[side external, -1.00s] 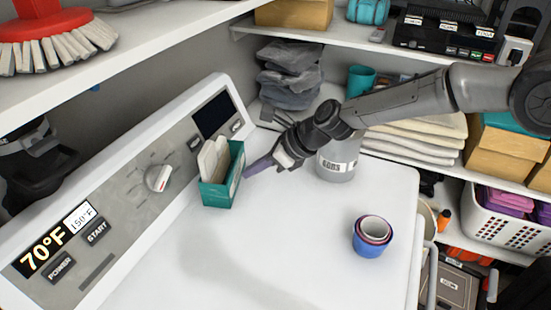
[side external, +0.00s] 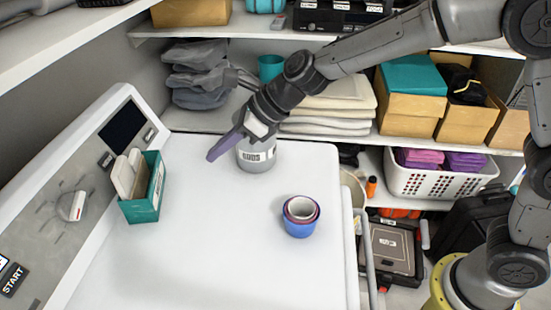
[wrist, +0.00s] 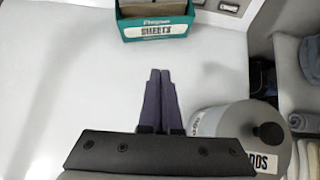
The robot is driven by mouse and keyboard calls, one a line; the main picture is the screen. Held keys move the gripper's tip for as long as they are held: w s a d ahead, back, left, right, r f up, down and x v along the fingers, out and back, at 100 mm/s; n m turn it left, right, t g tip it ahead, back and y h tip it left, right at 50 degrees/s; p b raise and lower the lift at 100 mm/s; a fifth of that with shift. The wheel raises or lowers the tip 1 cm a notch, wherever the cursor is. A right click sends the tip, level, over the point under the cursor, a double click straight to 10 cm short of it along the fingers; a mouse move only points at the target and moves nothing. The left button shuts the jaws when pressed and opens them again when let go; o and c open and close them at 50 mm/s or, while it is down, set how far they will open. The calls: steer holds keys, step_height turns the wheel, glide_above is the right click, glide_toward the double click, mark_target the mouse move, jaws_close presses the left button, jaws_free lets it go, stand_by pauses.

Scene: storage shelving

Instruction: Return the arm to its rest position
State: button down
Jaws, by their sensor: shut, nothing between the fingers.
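My gripper (side external: 226,147) is shut and empty above the white machine top (side external: 225,235). Its purple fingers lie together in the wrist view (wrist: 157,95). They point toward the teal box (wrist: 157,28), whose label reads SHEETS, with a clear gap between. In the side view the teal box (side external: 143,205) stands left of the gripper and holds pale upright sheets. A grey labelled canister (side external: 258,158) stands just behind and right of the fingers in the side view. It is close on the right in the wrist view (wrist: 230,122).
Nested cups, blue outermost (side external: 299,225), stand on the machine's right part. The control panel (side external: 75,180) slopes up at the left. Behind are a shelf with folded towels (side external: 325,115), grey cloths (side external: 200,85) and cardboard boxes (side external: 410,105). A white basket (side external: 435,180) sits lower right.

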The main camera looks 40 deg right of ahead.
steer(key=s+d+r+t, duration=0.2)
steer(key=s+d+r, duration=0.2)
steer(key=d+r, duration=0.6)
steer(key=s+d+r+n+t+h, duration=0.1)
steer(key=s+d+r+n, duration=0.2)
steer(key=s+d+n, duration=0.3)
steer(key=s+d+f+n+g+h, duration=0.1)
steer(key=s+d+f+n+h, duration=0.2)
steer(key=s+n, duration=0.7)
steer(key=s+d+f+n+g+h, duration=0.2)
steer(key=s+d+f+n, duration=0.5)
steer(key=s+n, duration=0.3)
steer(key=shift+s+d+f+h, duration=0.25)
steer(key=shift+d+f+h, duration=0.1)
steer(key=shift+d+h, duration=0.05)
